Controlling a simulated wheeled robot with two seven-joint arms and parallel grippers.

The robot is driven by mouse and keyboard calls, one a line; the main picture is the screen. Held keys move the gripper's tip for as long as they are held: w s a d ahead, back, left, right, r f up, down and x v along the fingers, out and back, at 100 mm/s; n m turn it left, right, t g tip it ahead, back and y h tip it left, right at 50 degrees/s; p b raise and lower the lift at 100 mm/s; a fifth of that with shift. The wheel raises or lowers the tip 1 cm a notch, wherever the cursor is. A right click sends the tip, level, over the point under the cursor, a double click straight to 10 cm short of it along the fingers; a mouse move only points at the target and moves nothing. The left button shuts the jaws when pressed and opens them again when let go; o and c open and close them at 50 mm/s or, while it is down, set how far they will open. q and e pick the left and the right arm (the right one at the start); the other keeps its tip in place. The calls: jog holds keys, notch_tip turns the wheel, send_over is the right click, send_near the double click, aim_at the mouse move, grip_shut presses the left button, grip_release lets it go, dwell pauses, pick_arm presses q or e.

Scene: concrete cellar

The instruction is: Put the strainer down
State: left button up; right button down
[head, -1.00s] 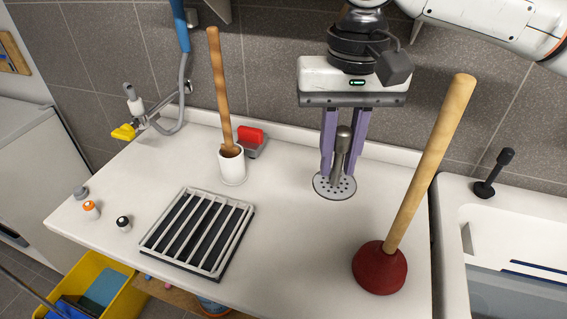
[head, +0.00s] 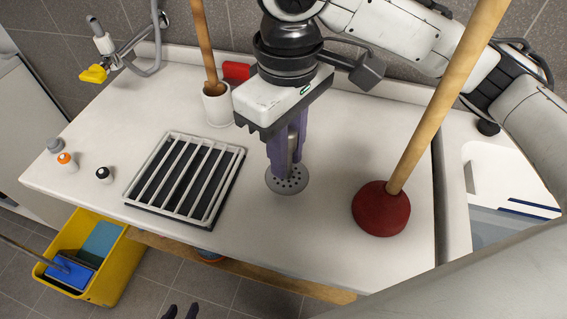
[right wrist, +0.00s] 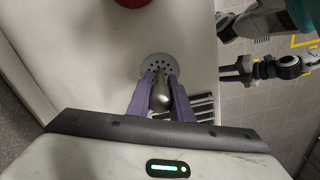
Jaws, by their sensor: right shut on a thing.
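The strainer (head: 286,181) is a round metal disc with holes and an upright grey handle. My right gripper (head: 287,163) is shut on its handle from above. The disc is low over the white counter, between the rack and the plunger; I cannot tell whether it touches. In the right wrist view the strainer's handle (right wrist: 160,98) is between the purple fingers of my right gripper (right wrist: 160,80).
A slatted drain rack (head: 166,176) lies left of the strainer, and a red plunger (head: 380,212) stands right. A white cup (head: 216,107) holds a wooden handle behind. Small bottles (head: 66,161) stand at left. The counter (head: 300,235) is clear in front of the strainer.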

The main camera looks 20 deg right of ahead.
notch_tip(320, 180, down, 4)
jog(key=shift+r, duration=0.25)
pick_arm(q)
jog(key=shift+w+r, duration=0.1)
jog(key=shift+w, duration=0.35)
pick_arm(e)
jog(key=shift+f, duration=0.1)
jog(key=c, duration=1.6)
grip_release()
pick_arm(q)
jog(key=shift+s, duration=0.25)
